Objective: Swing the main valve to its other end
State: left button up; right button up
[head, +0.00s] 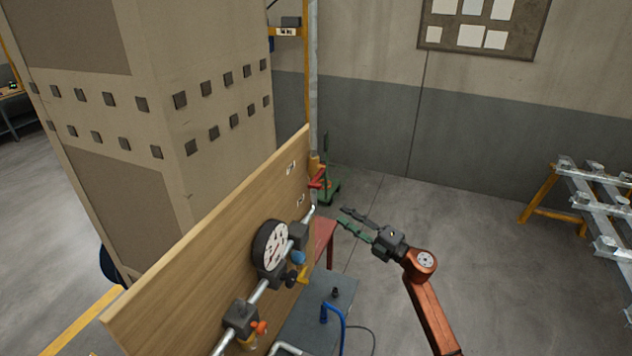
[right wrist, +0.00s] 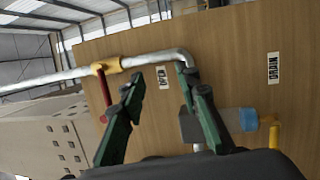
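A valve with a red lever (head: 318,179) is on the pipe near the far end of the wooden board. In the right wrist view its brass body (right wrist: 106,65) sits on the pipe and the red lever (right wrist: 103,88) hangs from it, its lower end by my left-hand finger. I cannot read a label naming it as the main valve. My right gripper (head: 342,216) is open and empty, to the right of the board and apart from the lever in the head view. In the right wrist view its fingers (right wrist: 160,75) are spread before the pipe bend. My left gripper is out of view.
The board (head: 190,268) also carries a round gauge (head: 270,246), a blue knob (head: 298,257), a yellow handle (head: 303,273) and an orange handle (head: 260,328). A DRAIN label (right wrist: 273,68) is on it. A grey bench (head: 300,325) stands below.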

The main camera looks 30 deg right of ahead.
aim_at(315, 183)
jog(key=s+a+r+n+g+y+p, duration=0.1)
jog(key=s+a+r+n+g+y, duration=0.15)
jog(key=r+n, duration=0.35)
jog(key=s+a+r+n+g+y, duration=0.1)
jog(key=s+a+r+n+g, duration=0.15)
jog(key=r, duration=0.55)
jog(key=shift+n+h, duration=0.35)
jog(key=shift+n, duration=0.1)
jog(key=x, duration=0.2)
jog(key=p+x, duration=0.1)
jog(key=x, duration=0.2)
jog(key=p+x, duration=0.1)
jog(key=x, duration=0.1)
jog(key=shift+w+r, duration=0.3)
jog(key=shift+w, duration=0.1)
jog(key=shift+w+a+f, duration=0.15)
jog(key=shift+w+a, duration=0.15)
jog(key=shift+w, duration=0.15)
jog(key=shift+c, duration=0.5)
grip_shut()
